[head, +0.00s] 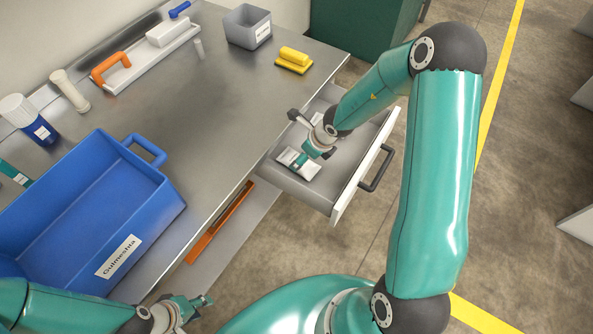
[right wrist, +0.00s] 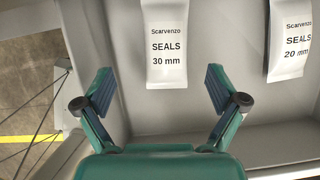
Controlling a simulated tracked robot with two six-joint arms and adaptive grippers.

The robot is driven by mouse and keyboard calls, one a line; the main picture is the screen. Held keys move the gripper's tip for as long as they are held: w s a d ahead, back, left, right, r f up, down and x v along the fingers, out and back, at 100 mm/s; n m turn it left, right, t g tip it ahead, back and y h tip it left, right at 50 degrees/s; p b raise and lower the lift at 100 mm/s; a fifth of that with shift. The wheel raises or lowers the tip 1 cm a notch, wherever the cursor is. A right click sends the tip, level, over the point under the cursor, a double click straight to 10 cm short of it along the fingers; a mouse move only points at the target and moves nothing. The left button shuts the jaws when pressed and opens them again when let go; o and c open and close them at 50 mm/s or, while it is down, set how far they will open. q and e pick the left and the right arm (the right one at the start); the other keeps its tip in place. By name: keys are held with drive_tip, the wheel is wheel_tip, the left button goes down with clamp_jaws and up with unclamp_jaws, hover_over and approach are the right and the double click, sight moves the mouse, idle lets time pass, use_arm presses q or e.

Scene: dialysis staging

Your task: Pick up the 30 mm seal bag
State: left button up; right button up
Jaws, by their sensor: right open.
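The 30 mm seal bag (right wrist: 165,60) is a white packet lying in the open drawer (head: 325,195), its label readable in the right wrist view. My right gripper (right wrist: 160,88) is open and empty, its fingers spread to either side below the bag's near end. The bag appears just beyond the fingertips, not between them. In the head view my right gripper (head: 302,156) reaches into the drawer and partly covers white packets (head: 312,170), whose labels are too small to read. My left gripper (head: 200,307) is at the bottom, away from the drawer; its finger opening is unclear.
A 20 mm seal bag (right wrist: 289,45) lies to the right of the 30 mm one. Drawer walls surround the right gripper. A blue bin (head: 150,205), a grey bin (head: 247,27) and a yellow item (head: 294,59) stand on the steel table (head: 215,120), with clear tabletop between them.

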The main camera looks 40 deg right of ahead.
sight(309, 169)
drive_tip(key=b+x, duration=0.1)
drive_tip(key=x, duration=0.1)
drive_tip(key=b+x, duration=0.1)
drive_tip(key=x, duration=0.2)
drive_tip(key=d+b+x, duration=0.1)
drive_tip(key=b+x, duration=0.1)
drive_tip(key=shift+f, duration=0.25)
drive_tip(key=shift+r, duration=0.1)
drive_tip(key=c, duration=1.2)
